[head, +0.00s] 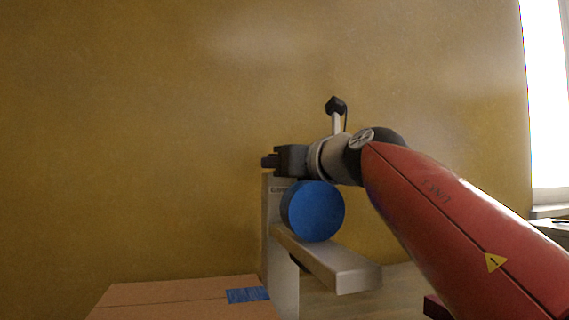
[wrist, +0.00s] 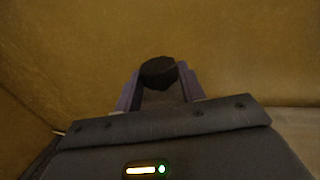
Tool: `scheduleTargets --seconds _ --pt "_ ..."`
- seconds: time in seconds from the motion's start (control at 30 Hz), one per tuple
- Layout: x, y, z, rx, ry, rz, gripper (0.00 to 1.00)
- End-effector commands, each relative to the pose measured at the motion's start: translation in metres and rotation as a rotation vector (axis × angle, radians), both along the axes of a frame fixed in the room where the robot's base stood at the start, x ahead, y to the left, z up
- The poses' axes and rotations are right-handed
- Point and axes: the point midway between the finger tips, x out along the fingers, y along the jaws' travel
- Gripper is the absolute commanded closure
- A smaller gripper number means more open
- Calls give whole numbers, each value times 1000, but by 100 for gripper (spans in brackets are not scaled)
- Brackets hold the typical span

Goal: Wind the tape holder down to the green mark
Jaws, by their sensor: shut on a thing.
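A blue round disc (head: 314,211), which looks like the roll on the tape holder, is below my gripper in the head view. It sits above a pale metal arm (head: 335,262) that juts out from an upright grey post (head: 279,240). My gripper (head: 270,161) is at the top of the post, pointing left. In the wrist view a dark rounded knob (wrist: 158,72) is between the two fingers of my gripper (wrist: 159,88), which are shut on it. I cannot make out a green mark; the post's face is partly hidden.
A cardboard box (head: 180,297) with a strip of blue tape (head: 248,295) stands at the lower left. A yellow-brown wall (head: 130,130) is behind. A bright window (head: 545,95) is at the right. The space above the box is clear.

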Motion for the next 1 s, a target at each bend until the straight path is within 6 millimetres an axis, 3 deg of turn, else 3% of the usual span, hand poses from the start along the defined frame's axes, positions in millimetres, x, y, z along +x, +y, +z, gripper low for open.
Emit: scheduleTargets --seconds 0.07,0.1,0.23,1.0 --pt "1 0 -1 -1 2 0 83" --pt "1 0 -1 -1 2 0 55" --pt "1 0 -1 -1 2 0 39" --pt "3 -2 -2 0 11 74 39"
